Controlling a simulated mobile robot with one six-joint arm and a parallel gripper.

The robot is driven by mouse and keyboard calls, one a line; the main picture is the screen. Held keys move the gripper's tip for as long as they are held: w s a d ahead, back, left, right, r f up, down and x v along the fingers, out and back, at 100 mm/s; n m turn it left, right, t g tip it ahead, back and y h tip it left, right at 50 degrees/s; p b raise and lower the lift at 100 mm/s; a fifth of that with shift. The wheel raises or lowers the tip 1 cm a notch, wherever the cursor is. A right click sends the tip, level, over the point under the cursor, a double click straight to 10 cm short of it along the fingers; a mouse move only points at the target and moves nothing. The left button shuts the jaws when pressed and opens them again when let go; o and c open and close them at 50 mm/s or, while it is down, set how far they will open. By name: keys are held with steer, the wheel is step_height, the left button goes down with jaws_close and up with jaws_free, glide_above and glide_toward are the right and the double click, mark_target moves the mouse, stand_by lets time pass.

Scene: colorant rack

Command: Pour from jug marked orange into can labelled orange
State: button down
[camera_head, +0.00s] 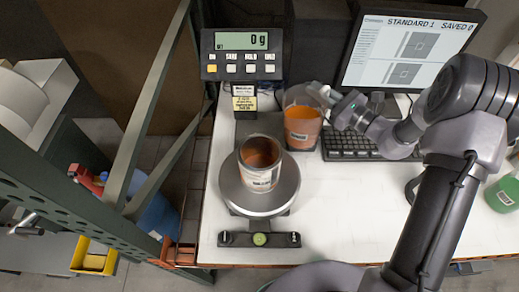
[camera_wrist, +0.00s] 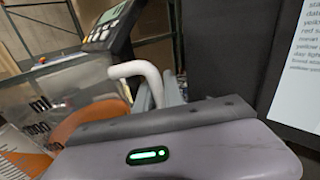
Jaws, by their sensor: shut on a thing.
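A clear jug (camera_head: 302,118) with orange colorant inside and a small label stands behind and right of the can. In the wrist view the jug (camera_wrist: 62,88) fills the left side, with dark volume marks and the orange contents visible. My gripper (camera_head: 325,97) is shut at the jug's handle, on its right side; the fingertips are partly hidden. The jug looks about upright; I cannot tell whether its base touches the table. The open can (camera_head: 262,178) stands upright on the round scale plate, with orange-brown inside. Its label is too small to read.
The scale display (camera_head: 241,40) shows 0 g. The scale plate (camera_head: 232,192) lies under the can. A keyboard (camera_head: 345,148) and monitor (camera_head: 408,50) stand at the right rear. A green container (camera_head: 504,196) is at the far right. A green metal rack (camera_head: 130,150) borders the left.

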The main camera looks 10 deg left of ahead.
mark_target(308, 85)
steer(key=shift+s+a+r+n, duration=0.3)
steer(key=shift+s+r+n, duration=0.15)
steer(key=shift+r+n, duration=0.3)
steer(key=shift+s+a+r+n, duration=0.25)
steer(key=shift+s+r+n, duration=0.15)
steer(key=shift+r+n, duration=0.3)
steer(key=s+r+n, duration=0.1)
steer(key=r, duration=0.1)
steer(key=s+a+r+n+p, duration=0.1)
steer(key=r, duration=0.1)
steer(key=s+r+n+p, duration=0.1)
steer(key=r, duration=0.1)
steer(key=shift+a+r+n, duration=0.15)
steer(key=shift+a+n, duration=0.1)
steer(key=shift+a, duration=0.15)
steer(key=shift+s+a+r+n, duration=0.1)
steer(key=shift+s+a+n, duration=0.1)
steer(key=shift+n, duration=0.1)
steer(key=shift+s+r, duration=0.15)
steer(key=shift+s, duration=0.1)
steer(key=shift+w+n, duration=0.1)
steer(key=shift+n, duration=0.2)
steer(key=shift+s+a+r, duration=0.1)
steer(key=shift+s+a, duration=0.05)
steer(key=shift+s, duration=0.1)
